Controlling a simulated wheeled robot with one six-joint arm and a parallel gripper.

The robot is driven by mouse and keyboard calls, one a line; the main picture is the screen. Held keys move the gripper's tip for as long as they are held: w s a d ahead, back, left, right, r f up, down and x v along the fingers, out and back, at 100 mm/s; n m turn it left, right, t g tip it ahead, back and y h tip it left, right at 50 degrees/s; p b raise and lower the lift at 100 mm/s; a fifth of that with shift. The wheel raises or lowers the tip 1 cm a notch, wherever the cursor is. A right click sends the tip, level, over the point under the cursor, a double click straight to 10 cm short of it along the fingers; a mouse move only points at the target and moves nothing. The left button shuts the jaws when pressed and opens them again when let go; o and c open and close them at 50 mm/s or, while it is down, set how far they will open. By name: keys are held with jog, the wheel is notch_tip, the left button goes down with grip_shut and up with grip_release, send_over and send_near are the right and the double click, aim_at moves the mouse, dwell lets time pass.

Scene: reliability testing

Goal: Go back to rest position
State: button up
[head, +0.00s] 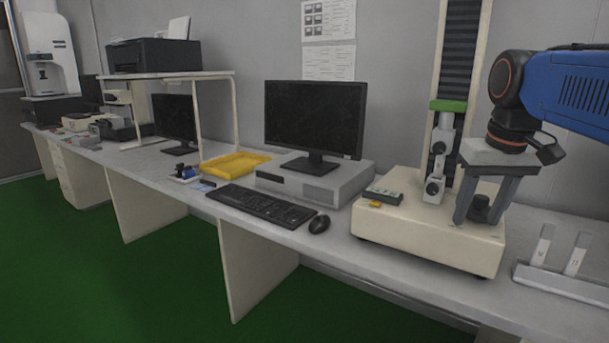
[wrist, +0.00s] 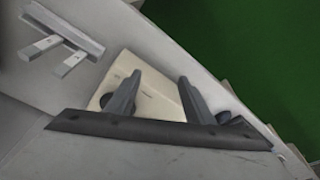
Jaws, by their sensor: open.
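My gripper (head: 482,210) hangs from my blue arm (head: 565,90) on the right side of the head view. In the wrist view the fingers (wrist: 156,98) show spread over the machine's cream base (wrist: 165,97). Whether the fingertips touch the base cannot be told.
A rack with two upright pieces (head: 560,283) stands right of the machine; it also shows in the wrist view (wrist: 65,25). A mouse (head: 319,224), keyboard (head: 262,204), monitor (head: 315,118) and yellow tray (head: 232,166) lie left along the bench. Green floor (head: 150,270) is open in front.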

jog(key=s+a+f+t, duration=0.1)
jog(key=s+a+f, duration=0.1)
jog(key=s+f, duration=0.5)
jog(key=s+a+f+t, duration=0.1)
jog(key=s+f, duration=0.6)
jog(key=f, duration=0.7)
jog(key=shift+s+a+f+n, duration=0.15)
jog(key=shift+a+n, duration=0.15)
jog(key=shift+a, duration=0.6)
